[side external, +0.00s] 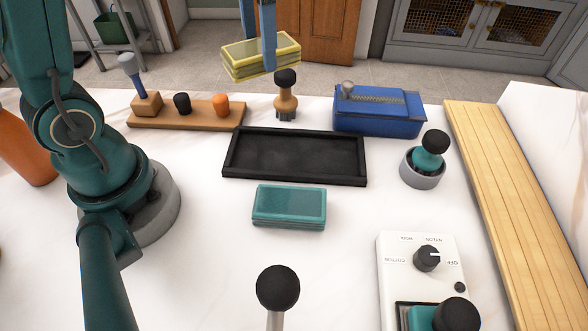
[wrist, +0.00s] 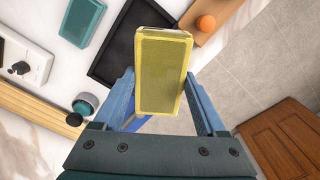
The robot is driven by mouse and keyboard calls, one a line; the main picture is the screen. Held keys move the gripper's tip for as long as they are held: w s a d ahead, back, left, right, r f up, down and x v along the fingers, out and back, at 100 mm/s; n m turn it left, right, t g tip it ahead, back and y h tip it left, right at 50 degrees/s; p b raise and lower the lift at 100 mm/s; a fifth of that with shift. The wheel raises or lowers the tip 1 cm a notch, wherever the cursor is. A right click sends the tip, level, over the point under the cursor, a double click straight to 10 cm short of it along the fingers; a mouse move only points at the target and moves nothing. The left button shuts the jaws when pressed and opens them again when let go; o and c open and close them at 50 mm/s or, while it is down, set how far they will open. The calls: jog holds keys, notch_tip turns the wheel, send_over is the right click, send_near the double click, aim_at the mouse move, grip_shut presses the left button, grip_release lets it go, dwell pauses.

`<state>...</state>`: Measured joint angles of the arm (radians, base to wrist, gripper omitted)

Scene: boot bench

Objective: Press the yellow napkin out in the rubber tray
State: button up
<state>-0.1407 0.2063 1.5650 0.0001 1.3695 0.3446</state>
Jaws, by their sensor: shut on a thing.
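The yellow napkin (side external: 261,56) is a folded, flat block held in the air above the back part of the bench. My gripper (side external: 268,48) has blue fingers and is shut on the napkin. In the wrist view the napkin (wrist: 163,72) sits between the two blue fingers (wrist: 160,100). The black rubber tray (side external: 232,153) lies flat on the bench, empty, in front of and below the napkin. In the wrist view part of the tray (wrist: 115,57) shows to the left of the napkin, which hides some of it.
A teal folded napkin (side external: 289,206) lies in front of the tray. A wooden-handled tool (side external: 286,98) stands behind it, beside a blue box (side external: 378,118). A wooden rack (side external: 190,112) is back left. A teal-and-black knob in a grey cup (side external: 425,165) and a dial panel (side external: 400,255) are right.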

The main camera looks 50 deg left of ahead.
jog(key=w+d+f+m, duration=0.1)
jog(key=d+f+m, duration=0.3)
jog(key=m, duration=0.3)
send_over(296, 155)
jog(key=shift+f, duration=4.9)
jog(key=shift+f, duration=0.6)
jog(key=o, duration=1.4)
jog(key=shift+r, duration=0.1)
